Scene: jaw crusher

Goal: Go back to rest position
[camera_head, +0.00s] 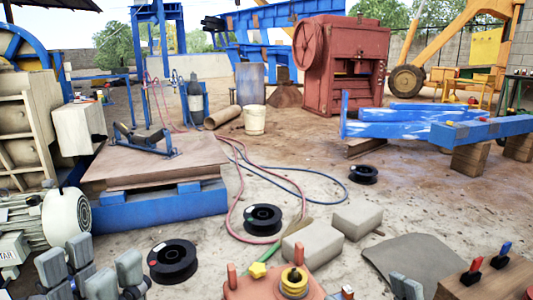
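My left gripper (91,269) shows at the bottom left with its grey fingers pointing up. The fingers stand apart and I see nothing held between them. It is in front of a grey motor (68,216) and left of a black spool (172,261). Of my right gripper (405,287), only grey fingertips show at the bottom edge, left of a wooden block with levers (488,280). The rest of it is out of the picture, so its opening is unclear.
A red rounded part (262,289) with a yellow ring lies between the grippers. Grey blocks (312,243), black spools and hoses (236,195) lie on the ground beyond. A blue-framed wooden platform (150,170) stands left, a red crusher (340,65) at the back. Sandy ground is open mid-right.

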